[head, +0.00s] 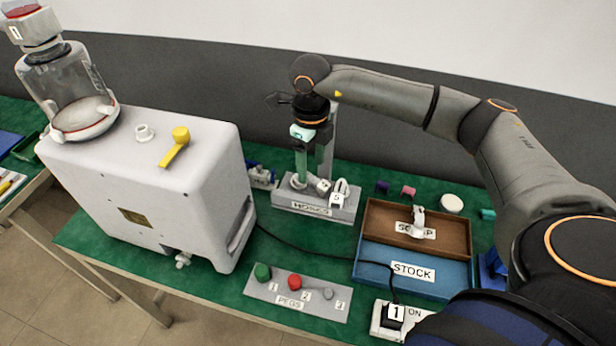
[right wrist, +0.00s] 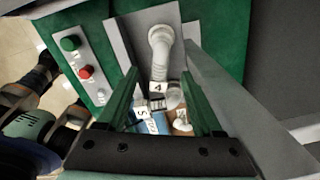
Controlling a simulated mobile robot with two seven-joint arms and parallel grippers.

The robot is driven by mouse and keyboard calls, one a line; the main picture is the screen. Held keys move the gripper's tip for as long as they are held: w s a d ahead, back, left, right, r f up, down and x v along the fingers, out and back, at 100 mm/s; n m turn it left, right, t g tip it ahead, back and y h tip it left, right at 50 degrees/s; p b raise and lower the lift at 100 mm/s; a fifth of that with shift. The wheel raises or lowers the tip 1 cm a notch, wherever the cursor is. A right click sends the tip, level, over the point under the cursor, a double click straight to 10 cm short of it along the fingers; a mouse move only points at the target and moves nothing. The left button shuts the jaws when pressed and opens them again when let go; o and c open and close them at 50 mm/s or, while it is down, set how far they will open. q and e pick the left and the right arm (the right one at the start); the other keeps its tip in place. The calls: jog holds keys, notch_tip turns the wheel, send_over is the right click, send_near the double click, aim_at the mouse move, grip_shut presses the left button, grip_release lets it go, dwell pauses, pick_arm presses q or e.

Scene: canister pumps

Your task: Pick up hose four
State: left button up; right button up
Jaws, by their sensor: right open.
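Hose four, a white bent hose end with a "4" label, shows in the right wrist view (right wrist: 160,45) between my right gripper's fingers. It stands on the grey HOSES rack (head: 290,203). My right gripper (head: 312,174) points down over the rack with green fingers; it also shows in the right wrist view (right wrist: 160,75). It is open, with a gap on each side of the hose in that view. How deep the fingertips reach around it I cannot tell. Hose five (head: 341,187), labelled "5", stands on the rack's right end. My left gripper is not seen.
A large white pump (head: 150,190) with a yellow lever (head: 176,145) stands left of the rack. A brown SCRAP tray (head: 385,225) and blue STOCK tray (head: 412,284) lie to the right. A PEGS board (head: 330,305) lies in front. A black cable crosses the green bench.

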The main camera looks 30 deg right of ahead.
aim_at(311, 176)
jog(key=shift+f+p, duration=0.3)
jog(key=shift+f, duration=2.5)
grip_shut()
